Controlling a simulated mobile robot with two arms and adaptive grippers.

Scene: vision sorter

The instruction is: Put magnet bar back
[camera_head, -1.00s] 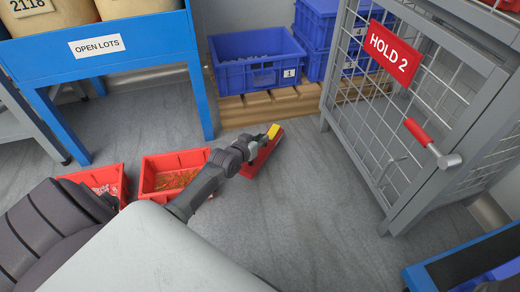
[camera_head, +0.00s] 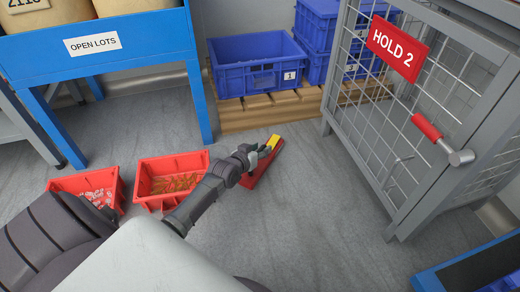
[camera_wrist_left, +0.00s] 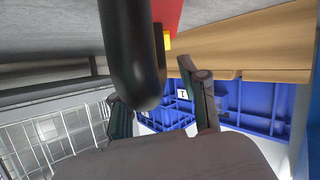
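A long red piece (camera_head: 262,170) with a yellow part (camera_head: 273,142) at its far end lies on the floor in front of the pallet. I cannot tell if it is the magnet bar or its holder. My left gripper (camera_head: 259,152) is beside its upper part. In the left wrist view, the red piece (camera_wrist_left: 167,12) and the yellow part (camera_wrist_left: 167,40) show at the top, partly hidden by a dark rounded bar (camera_wrist_left: 130,50) close to the camera. My left fingers (camera_wrist_left: 165,110) stand apart, with no contact visible. My right gripper is out of view.
Two red bins (camera_head: 145,188) (camera_head: 118,195) stand on the floor at the left. A blue crate (camera_head: 215,85) sits on a wooden pallet (camera_head: 235,118) behind. The grey HOLD 2 cage (camera_head: 325,110) stands at the right. The floor between is clear.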

